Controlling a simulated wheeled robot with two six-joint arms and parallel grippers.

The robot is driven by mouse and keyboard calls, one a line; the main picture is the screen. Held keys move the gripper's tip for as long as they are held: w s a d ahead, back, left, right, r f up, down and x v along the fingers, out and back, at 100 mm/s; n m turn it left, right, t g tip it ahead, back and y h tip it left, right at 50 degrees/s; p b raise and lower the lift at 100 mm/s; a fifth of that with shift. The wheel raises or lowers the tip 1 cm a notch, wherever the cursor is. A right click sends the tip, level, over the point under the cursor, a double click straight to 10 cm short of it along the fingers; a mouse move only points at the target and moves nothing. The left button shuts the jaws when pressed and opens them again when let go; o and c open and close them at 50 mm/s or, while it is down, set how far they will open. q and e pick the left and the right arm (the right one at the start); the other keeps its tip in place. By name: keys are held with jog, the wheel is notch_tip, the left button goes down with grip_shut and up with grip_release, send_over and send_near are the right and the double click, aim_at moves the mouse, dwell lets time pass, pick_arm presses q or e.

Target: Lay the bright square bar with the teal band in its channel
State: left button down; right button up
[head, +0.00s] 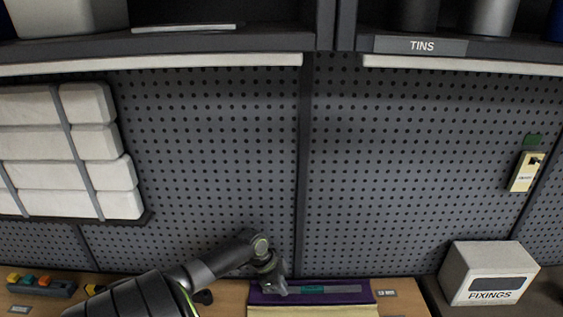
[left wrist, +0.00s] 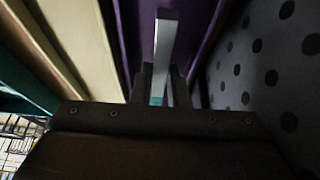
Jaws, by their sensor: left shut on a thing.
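The bright square bar (head: 345,289) lies level across a purple surface (head: 365,297) at the bottom of the head view, with its teal band (head: 312,289) near its middle. My left gripper (head: 275,286) is at the bar's left part, its fingers hardly visible there. In the left wrist view the bar (left wrist: 165,45) sticks out from between the fingers of my left gripper (left wrist: 158,88), which is shut on it. A bit of teal (left wrist: 156,101) shows between the fingers. Purple lies behind the bar. I cannot make out the channel, or whether the bar touches the surface. My right gripper is out of view.
A cream strip (head: 310,311) lies in front of the purple surface. A perforated wall (head: 220,170) rises close behind. A white FIXINGS box (head: 488,272) stands at right, and a tray of coloured pieces (head: 40,285) at far left. A shelf (head: 230,42) runs above.

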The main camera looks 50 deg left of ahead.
pick_arm(q)
jog(key=shift+f+b, duration=0.35)
jog(key=shift+f, duration=0.2)
dwell(0.4)
jog(key=c, duration=1.4)
grip_release()
jog(key=shift+o, duration=0.4)
jog(key=shift+f, duration=0.1)
jog(key=shift+s, duration=0.1)
jog(key=v, duration=1.7)
jog(key=shift+r+b, duration=0.2)
jog(key=shift+b, duration=0.2)
jog(key=shift+f, duration=0.1)
